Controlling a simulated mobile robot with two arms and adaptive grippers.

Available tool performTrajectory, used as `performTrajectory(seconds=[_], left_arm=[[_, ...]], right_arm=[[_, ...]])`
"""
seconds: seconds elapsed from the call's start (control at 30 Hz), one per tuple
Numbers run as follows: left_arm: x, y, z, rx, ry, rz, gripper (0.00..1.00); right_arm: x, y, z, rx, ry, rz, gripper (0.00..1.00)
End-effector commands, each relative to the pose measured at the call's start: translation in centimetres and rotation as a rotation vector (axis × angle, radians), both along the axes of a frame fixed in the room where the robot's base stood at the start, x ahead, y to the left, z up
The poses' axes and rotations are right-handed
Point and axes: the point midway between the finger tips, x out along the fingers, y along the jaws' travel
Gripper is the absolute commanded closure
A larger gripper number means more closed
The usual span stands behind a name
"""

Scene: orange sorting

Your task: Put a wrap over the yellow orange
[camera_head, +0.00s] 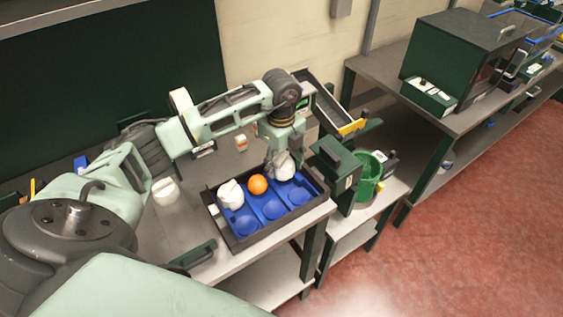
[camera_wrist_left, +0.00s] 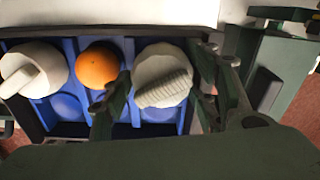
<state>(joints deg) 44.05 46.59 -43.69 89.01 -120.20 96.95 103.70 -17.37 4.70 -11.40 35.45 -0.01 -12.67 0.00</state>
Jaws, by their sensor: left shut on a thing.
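A bare orange (camera_head: 257,184) sits in the back middle compartment of the blue tray insert; it also shows in the left wrist view (camera_wrist_left: 98,65). My left gripper (camera_head: 283,168) points down over the back right compartment. Its fingers are shut on a white wrap (camera_wrist_left: 163,75), one on each side of it. Whether a fruit is under this wrap I cannot tell. Another white wrap (camera_head: 231,195) covers the back left compartment, beside the orange; the left wrist view shows a strip across it (camera_wrist_left: 33,70). My right gripper is not in view.
The dark-rimmed tray (camera_head: 240,246) stands on a grey table; its front row of blue hollows (camera_head: 272,209) is empty. White round pieces (camera_head: 166,191) lie to the left. A dark green box (camera_head: 336,165) and green bucket (camera_head: 368,178) stand close on the right.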

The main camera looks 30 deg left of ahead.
Motion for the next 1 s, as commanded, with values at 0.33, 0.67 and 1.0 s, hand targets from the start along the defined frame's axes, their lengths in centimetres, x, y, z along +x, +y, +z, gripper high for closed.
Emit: performTrajectory(seconds=[0.33,0.67,1.0], left_arm=[[-0.80,-0.08,-1.13,0.005,0.029,-0.006,0.60],[-0.77,-0.09,-1.08,0.004,0.028,-0.006,0.23],[-0.53,-0.08,-0.75,0.003,0.019,-0.005,0.22]], right_arm=[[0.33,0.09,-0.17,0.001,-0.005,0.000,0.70],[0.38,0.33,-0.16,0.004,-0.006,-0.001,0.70],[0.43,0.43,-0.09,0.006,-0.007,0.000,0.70]])
